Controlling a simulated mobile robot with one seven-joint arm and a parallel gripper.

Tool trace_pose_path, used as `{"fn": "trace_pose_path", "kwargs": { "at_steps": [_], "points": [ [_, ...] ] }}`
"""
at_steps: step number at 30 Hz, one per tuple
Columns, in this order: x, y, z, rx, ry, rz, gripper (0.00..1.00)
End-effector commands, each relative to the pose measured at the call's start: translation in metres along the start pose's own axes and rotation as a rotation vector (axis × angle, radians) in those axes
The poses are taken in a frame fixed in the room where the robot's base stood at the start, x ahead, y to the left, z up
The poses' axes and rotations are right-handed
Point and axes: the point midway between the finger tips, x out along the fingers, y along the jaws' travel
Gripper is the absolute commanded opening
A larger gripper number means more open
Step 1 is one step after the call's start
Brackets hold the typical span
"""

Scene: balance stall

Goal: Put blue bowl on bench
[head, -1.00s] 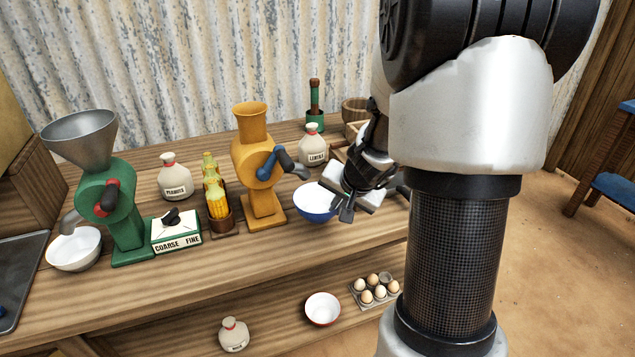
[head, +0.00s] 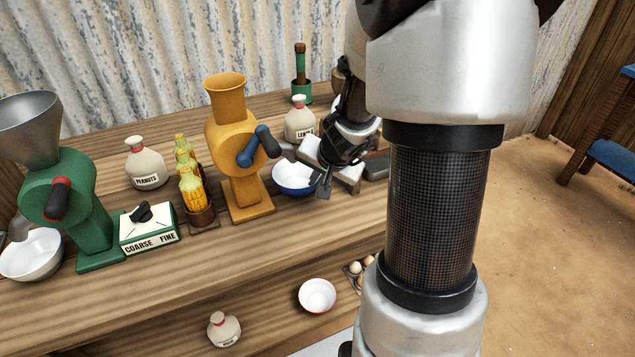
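The blue bowl (head: 292,178), white inside, is by the wooden counter (head: 345,218), right of the yellow grinder. It looks level; I cannot tell whether it rests on the counter or hangs just above it. My gripper (head: 323,182) is at the bowl's right rim, with a dark fingertip showing over the near right side. The other finger is hard to make out, so its grip on the rim is unclear. A wooden seat with a blue top (head: 612,157) stands at the far right, partly cut off; it may be the bench.
The yellow grinder (head: 230,145) stands close left of the bowl, its blue crank pointing at it. A lentil jar (head: 299,121) is behind. A red-rimmed bowl (head: 317,295) and eggs (head: 357,268) are on the lower shelf. The dirt floor at right is clear.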

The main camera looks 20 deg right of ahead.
Motion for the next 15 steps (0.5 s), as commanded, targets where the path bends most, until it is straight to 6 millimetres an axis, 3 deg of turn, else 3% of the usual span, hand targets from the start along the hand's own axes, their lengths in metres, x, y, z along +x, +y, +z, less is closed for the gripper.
{"fn": "trace_pose_path", "kwargs": {
  "at_steps": [9,12,15],
  "points": [
    [0.0024,0.0007,0.0007,0.0,0.0,-0.001,0.0],
    [0.0006,0.0,0.0001,0.0,0.0,0.0,0.2],
    [0.0006,0.0,0.0001,0.0,0.0,0.0,0.23]
  ]
}}
